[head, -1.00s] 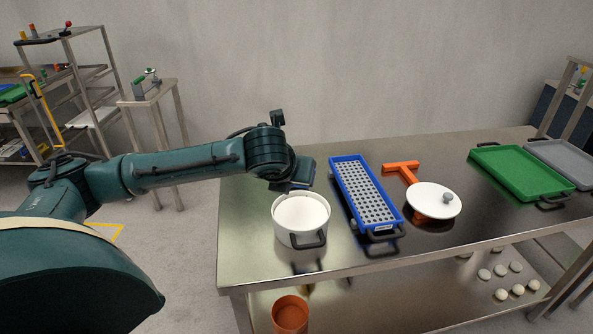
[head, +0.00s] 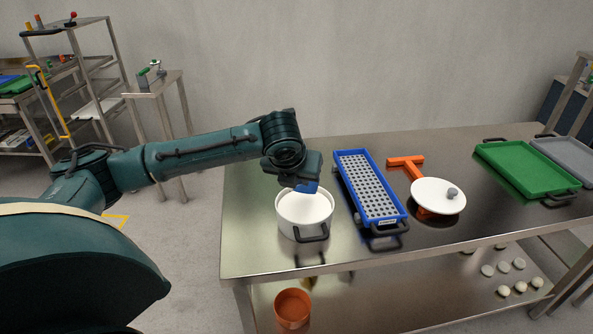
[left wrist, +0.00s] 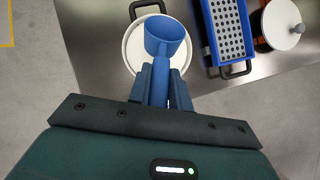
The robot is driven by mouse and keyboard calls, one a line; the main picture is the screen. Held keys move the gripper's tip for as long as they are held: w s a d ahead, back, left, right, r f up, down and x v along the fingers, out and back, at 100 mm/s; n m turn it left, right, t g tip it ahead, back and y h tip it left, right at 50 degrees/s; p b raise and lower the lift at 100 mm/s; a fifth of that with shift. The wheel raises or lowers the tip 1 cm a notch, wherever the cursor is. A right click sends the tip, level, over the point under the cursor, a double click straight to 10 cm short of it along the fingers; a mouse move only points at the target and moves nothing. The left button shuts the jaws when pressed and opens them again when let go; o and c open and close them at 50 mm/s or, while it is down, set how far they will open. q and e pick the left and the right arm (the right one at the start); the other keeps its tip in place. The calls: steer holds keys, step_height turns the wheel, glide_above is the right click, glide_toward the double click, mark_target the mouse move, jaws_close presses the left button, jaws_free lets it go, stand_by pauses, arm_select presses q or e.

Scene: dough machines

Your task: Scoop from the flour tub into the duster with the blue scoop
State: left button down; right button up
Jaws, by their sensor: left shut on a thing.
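The white flour tub (head: 304,218), a round pot with dark handles, stands open near the front left of the steel table. My left gripper (left wrist: 160,82) is shut on the handle of the blue scoop (left wrist: 166,38). In the head view the scoop (head: 307,187) shows as a small blue patch under my gripper, at the tub's far rim. In the wrist view the scoop's bowl lies over the tub's opening and hides part of it. The blue tray with a perforated top (head: 372,187), which may be the duster, sits just right of the tub. My right gripper is out of view.
A white lid with a grey knob (head: 432,198) rests by an orange T-shaped piece (head: 405,161) right of the blue tray. A green tray (head: 527,170) and a grey tray (head: 570,160) lie far right. An orange container (head: 292,309) stands below. The table's back left is clear.

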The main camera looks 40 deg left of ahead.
arm_select(q)
steer(key=shift+w+a+f+g, duration=0.1)
steer(key=shift+w+f+g, duration=0.25)
steer(key=shift+f+g, duration=0.25)
step_height(320, 180, down, 2)
step_height(320, 180, down, 5)
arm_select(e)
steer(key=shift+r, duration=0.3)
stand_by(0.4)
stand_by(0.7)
